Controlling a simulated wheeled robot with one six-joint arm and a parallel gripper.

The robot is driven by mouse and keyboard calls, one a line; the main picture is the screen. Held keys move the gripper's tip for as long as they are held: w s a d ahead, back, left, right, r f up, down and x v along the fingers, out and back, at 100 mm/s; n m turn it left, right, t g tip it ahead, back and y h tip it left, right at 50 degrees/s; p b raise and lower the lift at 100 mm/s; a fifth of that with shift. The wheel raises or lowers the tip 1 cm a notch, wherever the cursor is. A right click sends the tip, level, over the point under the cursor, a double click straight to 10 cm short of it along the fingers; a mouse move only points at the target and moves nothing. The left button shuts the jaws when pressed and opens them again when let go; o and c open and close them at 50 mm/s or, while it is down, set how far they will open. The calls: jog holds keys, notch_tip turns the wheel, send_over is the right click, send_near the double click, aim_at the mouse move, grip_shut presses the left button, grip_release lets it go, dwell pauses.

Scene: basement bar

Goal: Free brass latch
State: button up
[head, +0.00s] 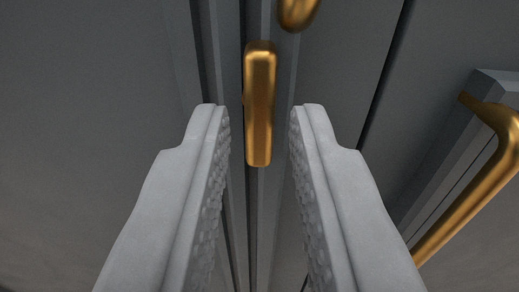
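The brass latch (260,105) is an upright, rounded bar on a narrow grey door frame strip, at the upper middle of the head view. My gripper (260,115) is open, with its two pale grey fingers on either side of the latch's lower half. I cannot tell how far the fingertips are from the latch in depth. The latch's lower end shows between the fingers, and nothing is held.
Another brass piece (298,12) is cut off by the top edge, just above and right of the latch. A long brass handle (470,205) slants on a grey panel at the right. Flat dark grey panels (95,90) fill the left side.

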jog(key=s, duration=1.5)
jog(key=shift+s, duration=0.15)
jog(key=s+d+r, duration=0.2)
jog(key=s+r, duration=0.2)
jog(key=r, duration=1.1)
jog(key=s+d+r, duration=0.1)
jog(key=s+r, duration=0.2)
jog(key=r, duration=1.3)
jog(key=s+d+r, duration=0.1)
jog(key=s+r, duration=0.8)
jog(key=s, duration=0.3)
jog(key=s+d+r, duration=0.2)
jog(key=s+r, duration=0.7)
jog(key=s, duration=0.4)
jog(key=shift+s+g, duration=0.2)
jog(key=shift+g, duration=0.1)
jog(key=shift+o, duration=0.2)
jog(key=shift+d, duration=0.1)
